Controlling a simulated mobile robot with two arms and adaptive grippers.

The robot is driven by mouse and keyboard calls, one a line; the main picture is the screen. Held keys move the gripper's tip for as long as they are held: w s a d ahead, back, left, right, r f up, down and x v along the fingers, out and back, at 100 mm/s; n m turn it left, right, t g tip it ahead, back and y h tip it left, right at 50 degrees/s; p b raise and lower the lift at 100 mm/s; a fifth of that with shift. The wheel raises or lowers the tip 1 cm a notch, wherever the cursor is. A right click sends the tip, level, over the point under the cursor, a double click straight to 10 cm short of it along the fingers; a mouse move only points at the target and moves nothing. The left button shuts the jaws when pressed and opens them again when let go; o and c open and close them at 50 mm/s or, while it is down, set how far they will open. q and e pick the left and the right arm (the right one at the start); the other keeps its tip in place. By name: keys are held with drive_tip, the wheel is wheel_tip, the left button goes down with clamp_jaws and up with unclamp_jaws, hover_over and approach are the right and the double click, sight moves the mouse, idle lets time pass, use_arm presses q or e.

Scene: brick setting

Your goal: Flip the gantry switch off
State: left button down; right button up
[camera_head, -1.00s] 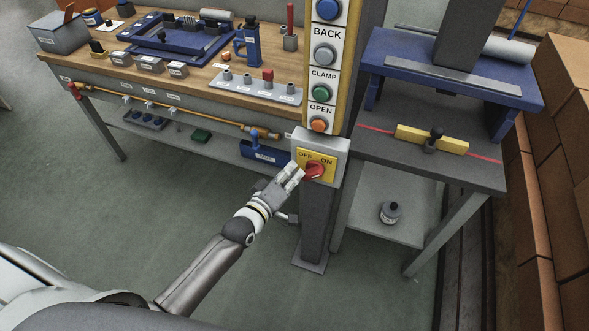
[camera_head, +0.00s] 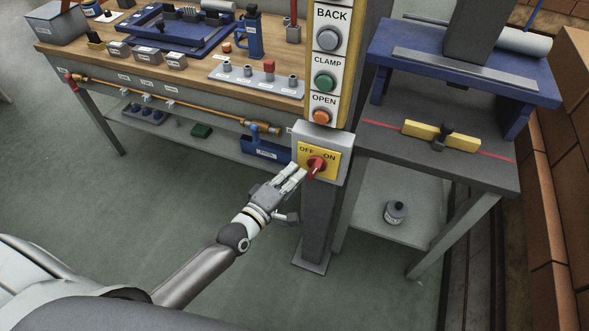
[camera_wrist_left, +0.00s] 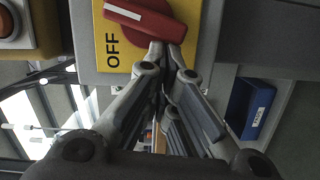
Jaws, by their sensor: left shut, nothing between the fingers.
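The gantry switch (camera_head: 316,166) is a red rotary handle on a yellow plate marked OFF and ON, fixed to a grey box (camera_head: 345,142) on a column. My left gripper (camera_head: 298,174) is shut and empty, at the lower left of the switch. Its fingertips (camera_wrist_left: 167,50) are at the handle's lower end; I cannot tell whether they touch. My right gripper is not in view.
Above the switch is a button panel with BACK (camera_head: 327,38), CLAMP (camera_head: 324,83) and OPEN (camera_head: 321,115) buttons. A workbench (camera_head: 180,75) with tools stands left, a blue press (camera_head: 460,65) right. A small bottle (camera_head: 395,212) stands on the lower shelf. Floor is clear at left.

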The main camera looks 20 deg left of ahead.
use_arm(q)
drive_tip(key=n+b, duration=0.1)
drive_tip(key=f+n+b, duration=0.1)
drive_tip(key=b, duration=0.1)
drive_tip(key=shift+d+f, duration=0.25)
drive_tip(key=n+b, duration=0.2)
drive_tip(key=d+f+n+t+b, duration=0.1)
drive_tip(key=n+b, duration=0.1)
drive_tip(key=shift+f, duration=0.15)
drive_tip(key=n+b, duration=0.1)
drive_tip(key=d+n+b, duration=0.1)
drive_tip(key=n+t+b, duration=0.1)
drive_tip(key=n, duration=0.1)
drive_tip(key=shift+s+d+f+b, duration=0.1)
drive_tip(key=shift+d+f+b, duration=0.15)
drive_tip(key=shift+b, duration=0.15)
drive_tip(key=v, duration=1.2)
drive_tip(key=shift+d, duration=0.15)
